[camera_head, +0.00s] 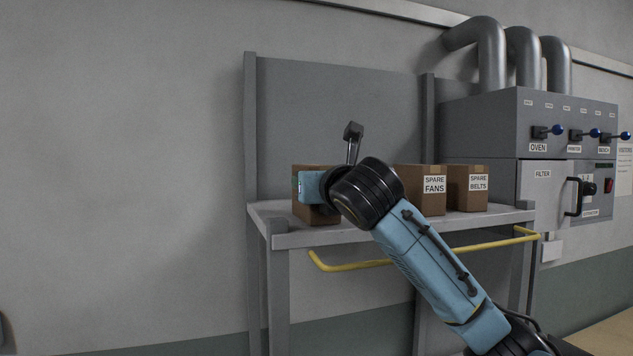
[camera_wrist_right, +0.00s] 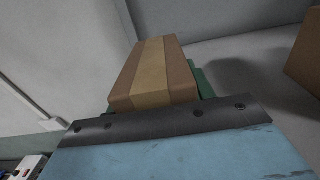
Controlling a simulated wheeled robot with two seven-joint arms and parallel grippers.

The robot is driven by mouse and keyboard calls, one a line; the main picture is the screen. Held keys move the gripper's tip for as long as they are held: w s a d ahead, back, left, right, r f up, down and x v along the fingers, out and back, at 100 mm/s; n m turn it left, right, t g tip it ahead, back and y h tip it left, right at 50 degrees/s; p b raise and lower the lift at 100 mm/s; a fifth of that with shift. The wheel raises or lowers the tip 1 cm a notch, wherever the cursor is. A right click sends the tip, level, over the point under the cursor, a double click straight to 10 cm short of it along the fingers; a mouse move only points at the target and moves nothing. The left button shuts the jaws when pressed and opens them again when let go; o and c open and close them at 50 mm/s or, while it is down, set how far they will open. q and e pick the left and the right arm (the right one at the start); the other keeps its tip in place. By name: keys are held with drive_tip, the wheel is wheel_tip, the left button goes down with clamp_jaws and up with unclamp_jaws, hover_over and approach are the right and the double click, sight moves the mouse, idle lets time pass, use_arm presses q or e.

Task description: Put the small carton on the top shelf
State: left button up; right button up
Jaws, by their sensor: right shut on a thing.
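A small brown carton (camera_head: 315,212) with tan tape is at the left end of the grey top shelf (camera_head: 290,239). It looks upright, and I cannot tell whether its base touches the shelf. My right gripper (camera_head: 313,187) is in front of it and hides much of it. In the right wrist view the carton (camera_wrist_right: 153,72) sits just beyond the gripper's blue housing, and the gripper is shut on it. The fingertips are mostly hidden. My left gripper is in neither view.
Cartons labelled SPARE FANS (camera_head: 428,178) and SPARE BELTS (camera_head: 468,188) stand further right on the shelf. A brown box edge (camera_wrist_right: 306,52) shows in the right wrist view. A yellow rail (camera_head: 350,266) runs along the shelf's front. A grey panel cabinet (camera_head: 500,120) is at right.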

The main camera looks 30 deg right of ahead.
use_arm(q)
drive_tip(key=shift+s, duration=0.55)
use_arm(e)
drive_tip(key=o, duration=1.1)
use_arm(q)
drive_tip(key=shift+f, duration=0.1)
use_arm(e)
drive_tip(key=shift+a, duration=0.1)
drive_tip(key=shift+s+r, duration=0.1)
drive_tip(key=shift+s, duration=0.25)
use_arm(q)
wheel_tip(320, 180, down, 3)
drive_tip(key=b, duration=0.3)
use_arm(e)
drive_tip(key=v, duration=1.1)
drive_tip(key=shift+s, duration=0.2)
